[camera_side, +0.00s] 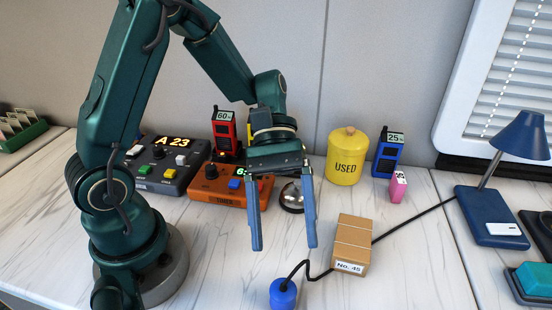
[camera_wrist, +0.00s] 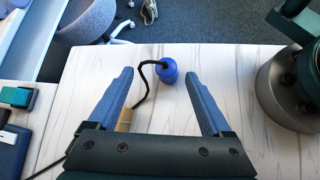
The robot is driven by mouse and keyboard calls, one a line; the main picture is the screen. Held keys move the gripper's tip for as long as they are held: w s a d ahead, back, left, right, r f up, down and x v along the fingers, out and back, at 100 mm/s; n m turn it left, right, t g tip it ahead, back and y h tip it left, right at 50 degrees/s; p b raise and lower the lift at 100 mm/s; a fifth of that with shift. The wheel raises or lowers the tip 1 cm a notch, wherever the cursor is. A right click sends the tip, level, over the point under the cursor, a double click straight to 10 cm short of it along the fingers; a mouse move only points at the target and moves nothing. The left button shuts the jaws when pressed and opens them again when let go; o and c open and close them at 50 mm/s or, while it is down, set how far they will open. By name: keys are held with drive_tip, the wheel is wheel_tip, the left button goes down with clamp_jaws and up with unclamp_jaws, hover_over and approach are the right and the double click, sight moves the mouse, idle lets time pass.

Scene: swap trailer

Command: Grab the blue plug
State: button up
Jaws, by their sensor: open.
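The blue plug (camera_side: 283,293) lies on the white marble-patterned table near its front edge in the side view, with a black cord running from it. In the wrist view the blue plug (camera_wrist: 167,71) shows beyond the fingertips, between their lines and nearer the right finger. My gripper (camera_side: 283,248) is open and empty, with its blue fingers pointing down above the table, behind the plug in the side view. The gripper also shows in the wrist view (camera_wrist: 158,75). The fingers do not touch the plug.
A cardboard box labelled No. 45 (camera_side: 351,243) stands right of the gripper, with the black cord passing it toward the blue lamp (camera_side: 497,205). The table front is clear around the plug.

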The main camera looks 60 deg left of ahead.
sight(281, 281)
wheel_tip(281, 281, down, 5)
drive_tip(key=n+h, duration=0.1)
drive_tip(key=n+g+h, duration=0.1)
drive_tip(key=n, duration=0.1)
drive_tip(key=shift+d+f+g+h, duration=0.2)
drive_tip(key=shift+g+h, duration=0.1)
drive_tip(key=shift+h, duration=0.1)
drive_tip(key=shift+s+f+n, duration=0.4)
drive_tip(key=shift+f, duration=0.05)
drive_tip(key=shift+x, duration=2.45)
clamp_jaws()
